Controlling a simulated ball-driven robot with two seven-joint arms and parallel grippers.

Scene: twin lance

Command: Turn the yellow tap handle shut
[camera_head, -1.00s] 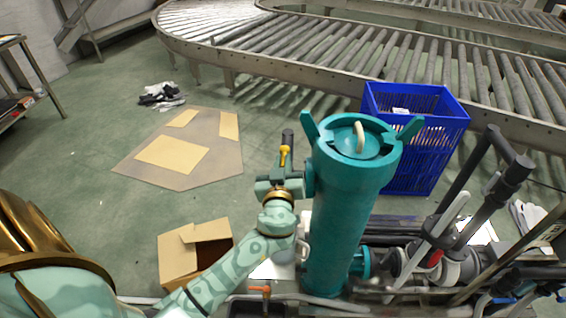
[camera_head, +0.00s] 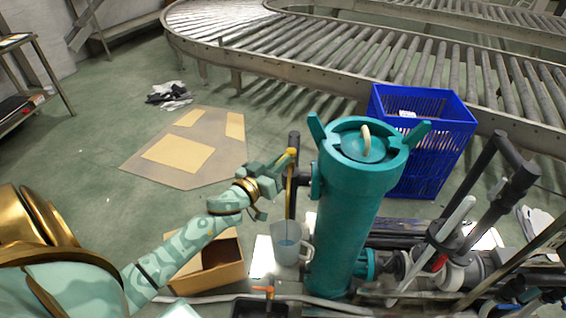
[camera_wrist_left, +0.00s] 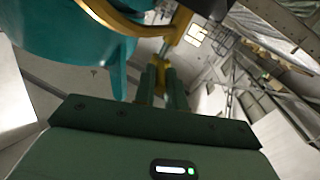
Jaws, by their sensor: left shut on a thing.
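The yellow tap handle (camera_head: 291,152) shows at the left side of the tall teal cylinder (camera_head: 352,200), by a dark upright pipe. My left gripper (camera_head: 278,170) comes at it from the left and is shut on it. In the left wrist view the yellow handle (camera_wrist_left: 158,68) shows between my two green fingers. A curved brass-coloured pipe (camera_wrist_left: 108,18) runs close by there. Below, a clear jug (camera_head: 287,243) with bluish liquid stands beside the cylinder. My fingers hide part of the handle. My right gripper is not in view.
An open cardboard box (camera_head: 215,265) stands at lower left. A small orange valve handle (camera_head: 263,290) is low in front. A blue crate (camera_head: 425,140) stands behind the cylinder at right. Dark pipes (camera_head: 480,200) crowd the right. The floor at left is mostly clear, with flat cardboard (camera_head: 185,150).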

